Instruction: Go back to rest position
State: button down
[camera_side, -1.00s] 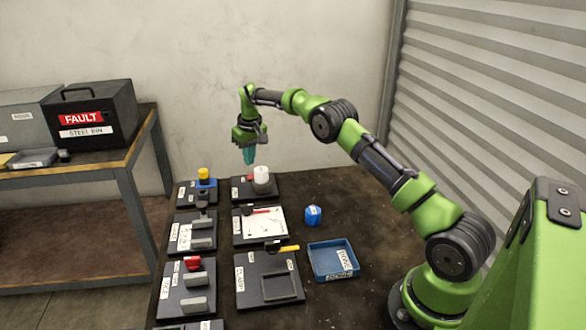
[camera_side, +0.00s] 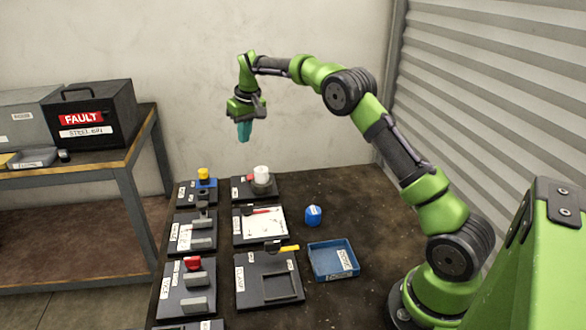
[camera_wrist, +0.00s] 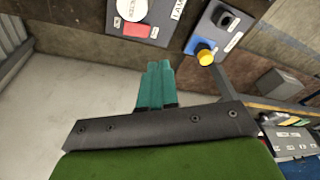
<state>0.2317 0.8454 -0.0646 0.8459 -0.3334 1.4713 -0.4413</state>
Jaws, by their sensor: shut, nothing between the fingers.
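My gripper (camera_side: 243,132) hangs in the air above the back of the dark work table (camera_side: 340,200), with its teal fingers pointing down. It is clear of the stations below it. In the wrist view the teal fingers (camera_wrist: 155,80) are together with nothing between them. The arm reaches across from the right of the side view, with its elbow raised.
A station with a white knob (camera_side: 261,174) and one with a yellow-topped knob (camera_side: 203,174) stand at the back. Several other black station plates stand in front. A blue block (camera_side: 313,215) and a blue tray (camera_side: 321,272) are on the right. A bench holds a black FAULT bin (camera_side: 98,115).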

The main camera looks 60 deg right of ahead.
jog(key=s+a+r+t+y, duration=0.1)
jog(key=s+a+r, duration=0.5)
jog(key=s+r, duration=0.15)
jog(key=s+a+r+t, duration=0.2)
jog(key=s+a+r, duration=0.4)
jog(key=s, duration=0.3)
jog(key=s+a+f+t, duration=0.1)
jog(key=s+a+f, duration=0.1)
jog(key=s, duration=0.7)
jog(key=s+a+f+y, duration=0.1)
jog(key=s+a+f, duration=0.2)
jog(key=s, duration=0.6)
jog(key=shift+s+a+f+m+t, duration=0.25)
jog(key=shift+a+f+m+t, duration=0.15)
jog(key=shift+a, duration=0.15)
